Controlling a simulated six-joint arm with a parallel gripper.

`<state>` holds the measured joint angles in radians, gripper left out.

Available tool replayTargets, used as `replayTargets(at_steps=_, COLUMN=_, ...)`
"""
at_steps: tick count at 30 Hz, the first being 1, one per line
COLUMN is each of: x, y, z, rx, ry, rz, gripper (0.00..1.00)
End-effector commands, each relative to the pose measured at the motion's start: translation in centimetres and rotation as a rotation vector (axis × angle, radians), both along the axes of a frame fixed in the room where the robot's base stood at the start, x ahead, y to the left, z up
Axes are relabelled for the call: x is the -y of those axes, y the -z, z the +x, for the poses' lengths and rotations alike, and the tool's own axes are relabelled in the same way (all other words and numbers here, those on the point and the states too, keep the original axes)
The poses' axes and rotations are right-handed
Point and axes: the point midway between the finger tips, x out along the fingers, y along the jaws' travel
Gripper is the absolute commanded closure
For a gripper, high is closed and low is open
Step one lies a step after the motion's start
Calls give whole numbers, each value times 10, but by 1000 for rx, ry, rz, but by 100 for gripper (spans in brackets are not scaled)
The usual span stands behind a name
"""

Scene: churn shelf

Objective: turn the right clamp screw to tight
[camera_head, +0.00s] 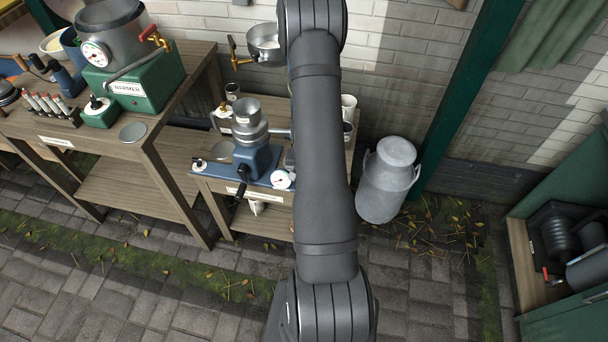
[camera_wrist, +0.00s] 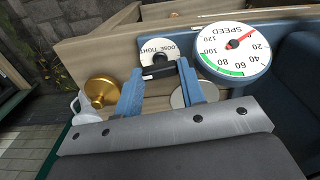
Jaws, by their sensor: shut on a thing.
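The right clamp screw shows in the wrist view as a black bar-shaped handle (camera_wrist: 158,71) in front of a round white plate (camera_wrist: 160,48) marked LOOSE and TIGHT. My gripper (camera_wrist: 160,77) has its two blue fingers on either side of the handle and is shut on it. The fingers partly cover the handle's ends, and I cannot tell exactly which mark it points to. In the head view my arm hides the gripper and this screw. The blue machine base (camera_head: 262,172) with a metal bowl on top stands on the low wooden bench.
A white SPEED dial (camera_wrist: 234,50) with a red needle sits close beside the fingers; it also shows in the head view (camera_head: 283,179). A brass knob (camera_wrist: 101,91) is on the other side. A grey milk can (camera_head: 386,185) stands right of the bench.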

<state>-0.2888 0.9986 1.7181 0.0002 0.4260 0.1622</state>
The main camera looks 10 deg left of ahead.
Motion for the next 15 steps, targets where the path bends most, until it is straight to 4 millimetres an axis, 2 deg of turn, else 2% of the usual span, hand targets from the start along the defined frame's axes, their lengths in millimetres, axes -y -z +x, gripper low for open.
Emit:
replayTargets(at_steps=6, x=-1, y=-1, z=2, rx=5, ry=93, rz=2, gripper=86)
replayTargets(at_steps=15, x=-1, y=-1, z=2, rx=6, ry=140, rz=3, gripper=86)
